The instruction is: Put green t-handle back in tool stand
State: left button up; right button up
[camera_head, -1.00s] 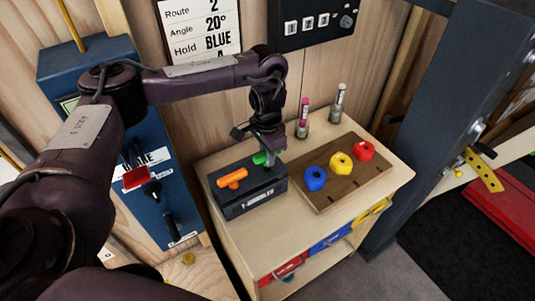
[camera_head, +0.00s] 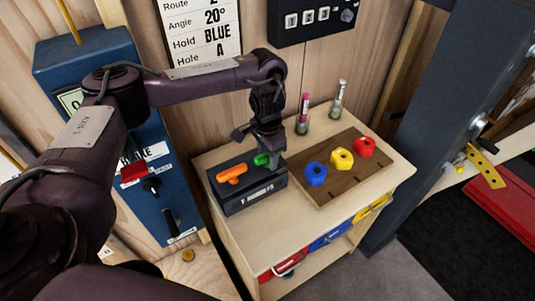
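The dark tool stand (camera_head: 232,203) with a T-handles label sits on the left of the wooden bench top. An orange t-handle (camera_head: 231,174) lies across its top at the left. The green t-handle (camera_head: 262,159) is at the right part of the stand's top, partly hidden by my gripper. My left gripper (camera_head: 270,157) reaches down from above and appears shut on the green handle. The handle's shaft is hidden, so I cannot tell how deep it sits. My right gripper is out of view.
A brown tray (camera_head: 328,199) with blue (camera_head: 316,174), yellow (camera_head: 342,159) and red (camera_head: 364,147) pieces stands right of the stand. Two small bottles (camera_head: 303,117) (camera_head: 338,101) stand behind. A blue panel box (camera_head: 152,190) is at left. The bench's front strip is clear.

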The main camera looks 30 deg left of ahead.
pick_arm(q)
notch_tip(320, 180, up, 8)
jog(key=shift+f+p, duration=0.1)
jog(key=shift+p, duration=0.5)
jog(key=shift+f, duration=0.1)
